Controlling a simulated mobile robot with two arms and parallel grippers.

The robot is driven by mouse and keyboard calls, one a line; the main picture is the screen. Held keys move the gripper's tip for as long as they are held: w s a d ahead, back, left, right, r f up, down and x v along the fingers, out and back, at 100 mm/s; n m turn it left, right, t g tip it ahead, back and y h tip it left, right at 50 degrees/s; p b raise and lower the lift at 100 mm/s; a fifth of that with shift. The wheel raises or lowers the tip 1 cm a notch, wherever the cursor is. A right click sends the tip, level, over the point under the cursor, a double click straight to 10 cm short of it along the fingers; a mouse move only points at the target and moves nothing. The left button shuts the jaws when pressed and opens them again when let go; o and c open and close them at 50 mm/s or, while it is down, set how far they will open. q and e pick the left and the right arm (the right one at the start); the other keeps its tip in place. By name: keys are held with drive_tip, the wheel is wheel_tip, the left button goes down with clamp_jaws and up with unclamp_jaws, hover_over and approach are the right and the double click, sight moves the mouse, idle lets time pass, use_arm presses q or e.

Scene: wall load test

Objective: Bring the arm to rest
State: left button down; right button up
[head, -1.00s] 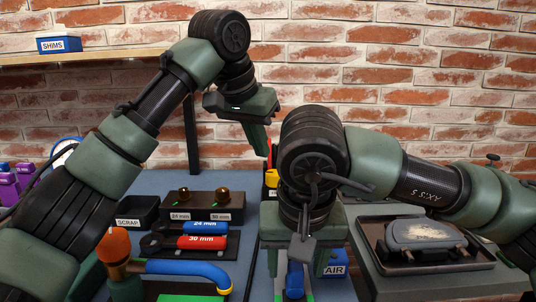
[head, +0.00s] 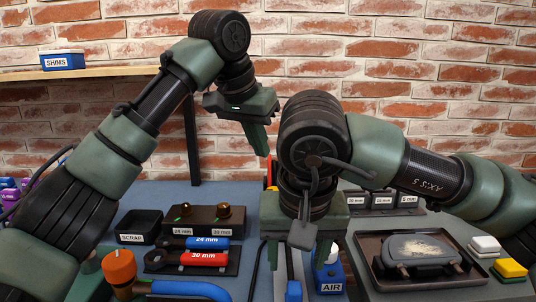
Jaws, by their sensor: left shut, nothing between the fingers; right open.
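My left arm reaches in from the left, and its gripper (head: 262,139) hangs in the upper middle of the head view, shut and empty above the back of the bench. My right arm comes in from the right. Its gripper (head: 298,258) points down over the middle of the bench, its two fingers spread open. A blue-topped part shows behind and between these fingers; I see no grip on it. The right gripper and wrist hide part of the bench behind them.
The blue bench (head: 241,190) holds a SCRAP bin (head: 139,222), red and blue wrenches (head: 205,258), a blue AIR box (head: 331,274) and a dark tray (head: 378,278) with a grey part. White (head: 484,243) and yellow (head: 509,267) blocks sit at right. A SHIMS box (head: 62,60) stands on the shelf.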

drive_tip(key=shift+r+p, duration=0.35)
drive_tip(key=shift+r, duration=0.35)
